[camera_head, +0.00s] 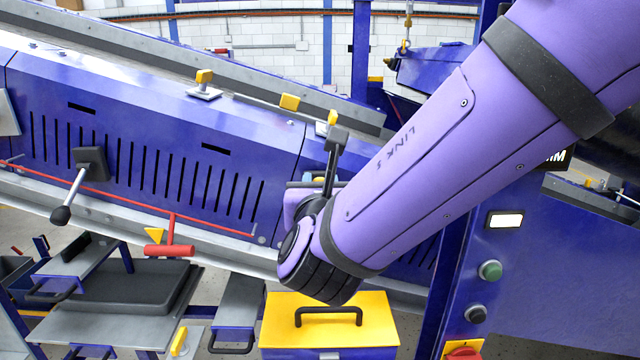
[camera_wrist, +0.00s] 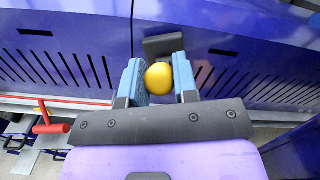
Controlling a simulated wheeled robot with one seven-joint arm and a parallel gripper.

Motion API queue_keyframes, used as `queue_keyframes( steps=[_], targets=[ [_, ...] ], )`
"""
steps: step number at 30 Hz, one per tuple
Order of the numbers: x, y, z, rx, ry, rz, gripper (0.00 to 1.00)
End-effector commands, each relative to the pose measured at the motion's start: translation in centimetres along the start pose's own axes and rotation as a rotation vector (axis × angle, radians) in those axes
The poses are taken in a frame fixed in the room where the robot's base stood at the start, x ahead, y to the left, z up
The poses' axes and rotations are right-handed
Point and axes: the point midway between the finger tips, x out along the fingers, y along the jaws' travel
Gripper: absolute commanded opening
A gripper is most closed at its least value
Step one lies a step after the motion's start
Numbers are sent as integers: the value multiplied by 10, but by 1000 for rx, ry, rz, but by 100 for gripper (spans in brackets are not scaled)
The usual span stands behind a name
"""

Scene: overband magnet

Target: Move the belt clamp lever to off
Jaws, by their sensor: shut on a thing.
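In the wrist view a round yellow knob (camera_wrist: 159,78) sits between the two blue-padded fingers of my gripper (camera_wrist: 159,82), which are shut on it. A dark mounting block (camera_wrist: 163,44) shows behind the knob on the blue slotted panel. In the head view a dark block and rod (camera_head: 337,139) stand just right of the panel seam, above my wrist. The knob and my fingertips are mostly hidden there by my own arm. I cannot read any on/off marking. A second lever with a black knob (camera_head: 61,214) hangs down-left from its dark block (camera_head: 91,161).
A red T-handle (camera_head: 170,251) hangs on a red cord along the panel; it also shows in the wrist view (camera_wrist: 50,124). A yellow box (camera_head: 372,312) with a black handle stands below my wrist. A post with a green button (camera_head: 490,270) is at right.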

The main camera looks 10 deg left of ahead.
Motion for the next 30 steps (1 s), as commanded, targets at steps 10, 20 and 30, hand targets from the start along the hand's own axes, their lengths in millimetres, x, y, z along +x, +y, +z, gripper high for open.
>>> queue_keyframes(
  steps=[10, 20, 30],
  targets=[
    [0, 0, -1, 0, 0, 0, 0],
    [-7, 0, -16, -2, 4, 1, 0],
    [-11, 0, -25, -2, 5, 2, 0]
  ],
)
